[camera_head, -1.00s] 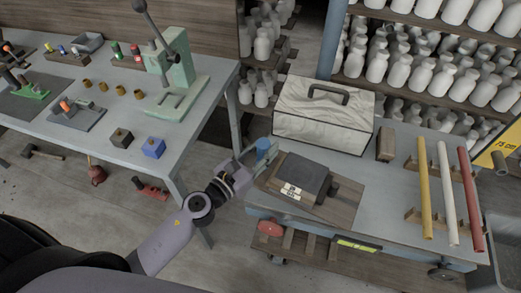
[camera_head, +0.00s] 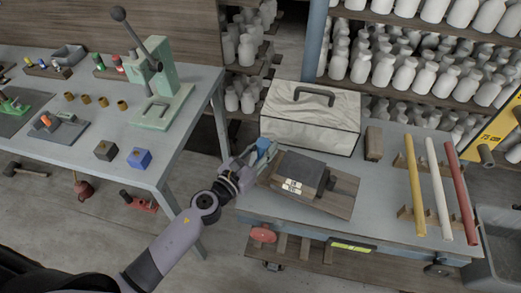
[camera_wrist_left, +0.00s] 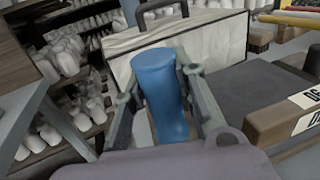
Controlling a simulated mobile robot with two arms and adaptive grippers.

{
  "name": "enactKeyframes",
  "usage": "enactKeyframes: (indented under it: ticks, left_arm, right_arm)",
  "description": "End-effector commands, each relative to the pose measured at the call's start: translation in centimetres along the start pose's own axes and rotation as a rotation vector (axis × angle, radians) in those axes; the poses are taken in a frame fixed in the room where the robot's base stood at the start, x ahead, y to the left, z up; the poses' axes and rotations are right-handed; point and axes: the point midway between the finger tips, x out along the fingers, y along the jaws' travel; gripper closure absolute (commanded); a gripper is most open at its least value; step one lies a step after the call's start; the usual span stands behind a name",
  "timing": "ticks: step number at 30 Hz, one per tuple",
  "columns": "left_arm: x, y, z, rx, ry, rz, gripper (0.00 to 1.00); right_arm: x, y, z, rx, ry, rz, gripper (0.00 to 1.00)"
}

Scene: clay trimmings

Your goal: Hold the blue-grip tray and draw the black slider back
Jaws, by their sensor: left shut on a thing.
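The wooden tray (camera_head: 341,197) lies on the grey cart, with a black slider block (camera_head: 299,170) on it and white labels (camera_head: 291,186) on its front. The tray's upright blue grip (camera_head: 264,146) stands at its left end. My left gripper (camera_head: 256,153) reaches in from the lower left and is shut on the blue grip. In the left wrist view the blue grip (camera_wrist_left: 165,95) stands between the two fingers, and part of the black slider (camera_wrist_left: 255,92) shows at the right. My right gripper is not in view.
A pale case (camera_head: 312,122) with a dark handle stands behind the tray. A small wooden block (camera_head: 373,143) and yellow, white and red rods (camera_head: 437,188) lie to the right. A workbench (camera_head: 120,135) with a green press stands at left, across a floor gap.

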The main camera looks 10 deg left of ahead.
Motion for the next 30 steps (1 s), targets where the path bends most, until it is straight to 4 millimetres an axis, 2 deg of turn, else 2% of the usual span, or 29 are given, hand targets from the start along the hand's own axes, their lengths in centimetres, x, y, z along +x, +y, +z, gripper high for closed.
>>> enactKeyframes:
  ticks: [21,30]
  left_arm:
    - [3.7,0.0,-1.4,-0.004,-0.006,0.0,1.0]
    - [4.1,0.0,-1.6,-0.004,-0.005,0.0,1.0]
  right_arm:
    - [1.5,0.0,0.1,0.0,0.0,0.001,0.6]
    - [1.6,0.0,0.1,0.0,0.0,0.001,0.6]
